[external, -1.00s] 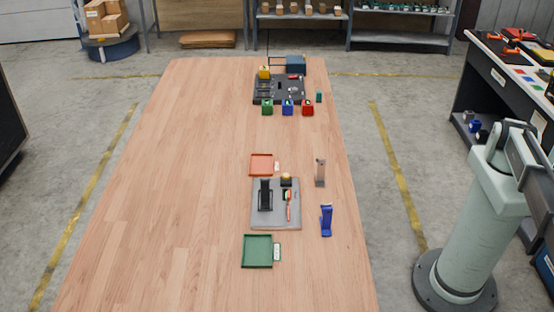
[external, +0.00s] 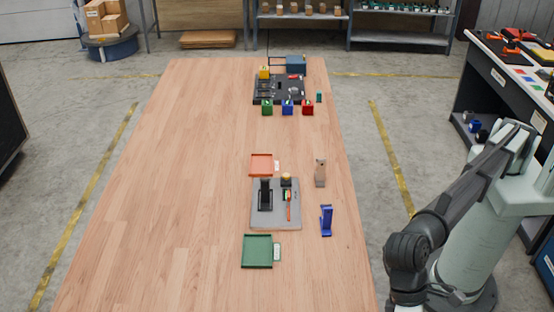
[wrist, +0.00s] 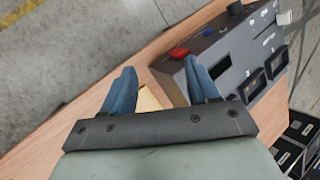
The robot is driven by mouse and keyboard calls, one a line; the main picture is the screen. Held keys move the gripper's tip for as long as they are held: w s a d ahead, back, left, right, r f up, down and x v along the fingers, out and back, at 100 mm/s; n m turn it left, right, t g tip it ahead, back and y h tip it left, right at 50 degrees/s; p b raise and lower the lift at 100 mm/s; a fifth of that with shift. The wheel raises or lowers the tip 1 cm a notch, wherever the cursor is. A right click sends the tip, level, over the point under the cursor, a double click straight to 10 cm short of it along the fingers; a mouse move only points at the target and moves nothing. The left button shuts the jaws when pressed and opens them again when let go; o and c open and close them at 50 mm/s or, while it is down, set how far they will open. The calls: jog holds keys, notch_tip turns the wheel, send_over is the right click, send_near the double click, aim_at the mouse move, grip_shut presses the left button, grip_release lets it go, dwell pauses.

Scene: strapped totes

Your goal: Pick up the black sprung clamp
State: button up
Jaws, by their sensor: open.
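The black clamp (external: 265,195) stands upright on the left part of a grey plate (external: 283,222) on the wooden table in the external view. Its jaw and spring details are too small to make out. I cannot pick it out in the wrist view. My gripper (wrist: 159,73) shows in the wrist view with two blue fingers spread apart and nothing clearly held. In the external view my arm reaches the bottom edge right of the table, and the fingers are out of frame, well apart from the clamp.
A blue clamp-like piece (external: 326,221) and a tan one (external: 320,174) stand right of the plate. An orange tray (external: 262,165) and a green tray (external: 257,251) flank it. The table's left side is clear. A dark grey box (wrist: 215,45) shows in the wrist view.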

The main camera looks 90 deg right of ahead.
jog(key=w+d+m+t+h, duration=0.1)
jog(key=w+d+m, duration=0.2)
jog(key=w+d, duration=0.55)
jog(key=w+d+m+h, duration=0.15)
jog(key=w+d, duration=0.45)
jog(key=d, duration=0.6)
jog(key=w+d+m+t+h, duration=0.1)
jog(key=w+d+m, duration=0.2)
jog(key=w+d, duration=0.55)
jog(key=w+d+r+m+h, duration=0.1)
jog(key=w+d+m, duration=0.2)
jog(key=d, duration=1.2)
jog(key=w+d+r+m+h, duration=0.15)
jog(key=w+d+m, duration=0.25)
jog(key=d, duration=1.1)
jog(key=f, duration=0.8)
jog(key=shift+s+d+f, duration=0.2)
jog(key=shift+d, duration=0.05)
send_over(265, 201)
jog(key=shift+d+f, duration=0.2)
jog(key=shift+f, duration=1.3)
jog(key=shift+d+f, duration=0.15)
jog(key=shift+f, duration=1.35)
grip_shut()
